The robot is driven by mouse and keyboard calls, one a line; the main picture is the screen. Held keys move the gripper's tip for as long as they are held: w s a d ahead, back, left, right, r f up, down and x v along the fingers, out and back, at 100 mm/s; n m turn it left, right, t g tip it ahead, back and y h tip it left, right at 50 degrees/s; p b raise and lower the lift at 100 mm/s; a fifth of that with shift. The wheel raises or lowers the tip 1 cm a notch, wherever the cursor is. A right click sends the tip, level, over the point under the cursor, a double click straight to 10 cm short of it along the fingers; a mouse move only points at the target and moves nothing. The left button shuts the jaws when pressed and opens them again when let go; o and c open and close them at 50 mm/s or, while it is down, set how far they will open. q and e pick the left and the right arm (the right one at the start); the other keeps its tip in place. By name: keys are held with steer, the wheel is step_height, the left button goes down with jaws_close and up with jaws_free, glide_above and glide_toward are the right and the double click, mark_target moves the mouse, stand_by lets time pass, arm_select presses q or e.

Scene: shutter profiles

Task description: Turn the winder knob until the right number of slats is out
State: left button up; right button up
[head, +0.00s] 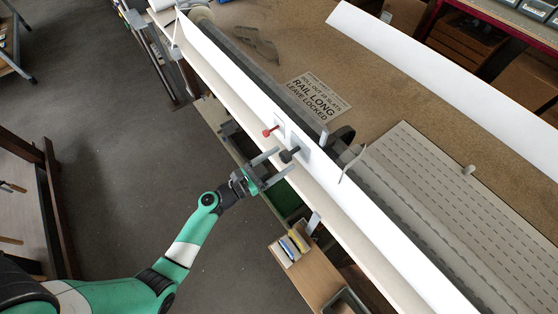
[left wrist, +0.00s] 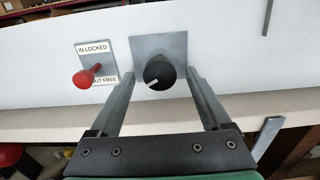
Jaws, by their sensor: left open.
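The winder knob (head: 289,155) is a black round knob on a grey plate on the white front panel. In the left wrist view the knob (left wrist: 160,74) has a pale pointer mark aimed to the lower left. My left gripper (head: 281,161) is open, its fingers either side of the knob; I see gaps between them and cannot tell contact. A red lever (left wrist: 84,78) sits left of the knob beside a label reading "IN LOCKED" above and "OUT FREE", partly hidden, below. Grey slats with dashed slots (head: 440,185) lie on the bench at right.
The long white panel (head: 355,205) crosses the view. A wooden tray (head: 312,270) with small items is below the bench edge.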

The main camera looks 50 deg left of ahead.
arm_select(q)
steer(key=shift+c, duration=0.2)
jaws_close()
stand_by(0.3)
steer(key=shift+m, duration=0.3)
steer(key=m+b, duration=0.2)
steer(key=m, duration=0.2)
steer(key=shift+f, duration=0.1)
steer(key=m+b, duration=0.3)
steer(key=m, duration=0.3)
steer(key=shift+m, duration=0.4)
steer(key=shift+a+r+m+b, duration=0.1)
steer(key=shift+m+b, duration=1.25)
steer(key=shift+m, duration=1.35)
steer(key=shift+r+m+b, duration=0.1)
steer(key=shift+m+b, duration=1.25)
steer(key=shift+m, duration=1.35)
